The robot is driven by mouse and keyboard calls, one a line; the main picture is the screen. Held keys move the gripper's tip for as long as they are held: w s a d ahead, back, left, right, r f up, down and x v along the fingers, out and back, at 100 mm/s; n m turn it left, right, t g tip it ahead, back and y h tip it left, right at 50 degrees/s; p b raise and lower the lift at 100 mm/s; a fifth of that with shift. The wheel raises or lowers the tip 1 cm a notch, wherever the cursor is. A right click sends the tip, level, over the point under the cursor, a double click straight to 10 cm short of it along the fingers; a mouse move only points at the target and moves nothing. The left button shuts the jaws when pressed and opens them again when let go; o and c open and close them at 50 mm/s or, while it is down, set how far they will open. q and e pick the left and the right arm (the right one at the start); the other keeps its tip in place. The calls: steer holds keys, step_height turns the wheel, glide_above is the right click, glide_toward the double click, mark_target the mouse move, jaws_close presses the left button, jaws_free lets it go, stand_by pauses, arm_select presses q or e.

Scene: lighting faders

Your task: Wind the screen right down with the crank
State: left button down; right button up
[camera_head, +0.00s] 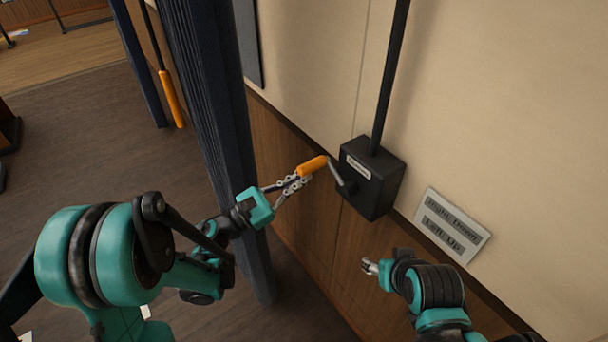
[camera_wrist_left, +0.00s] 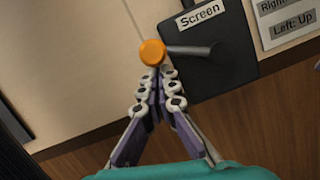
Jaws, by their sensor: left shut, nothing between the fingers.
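The black crank box (camera_head: 372,178), labelled "Screen", is fixed to the wall. Its grey crank arm (camera_head: 340,175) points up and left to an orange handle (camera_head: 313,165). My left gripper (camera_head: 299,181) is shut and empty, its fingertips right at the handle's near side. In the left wrist view the handle's round end (camera_wrist_left: 152,53) shows just beyond the closed fingertips (camera_wrist_left: 160,75); whether they touch it I cannot tell. My right gripper (camera_head: 370,267) hangs below the box, apart from it; its finger state is unclear. The screen itself is not in view.
A sign (camera_head: 452,226) right of the box reads "Right: Down, Left: Up". A black pole (camera_head: 391,75) rises from the box. A dark curtain-like column (camera_head: 213,110) stands behind my left arm. Another orange-handled rod (camera_head: 172,98) is further back. Wood panelling (camera_head: 290,160) lines the lower wall.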

arm_select(q)
steer(key=shift+a+r, duration=0.1)
stand_by(0.4)
steer(key=shift+r+m, duration=0.3)
steer(key=shift+m, duration=0.2)
arm_select(e)
steer(key=shift+s+r, duration=0.3)
steer(key=shift+s, duration=0.4)
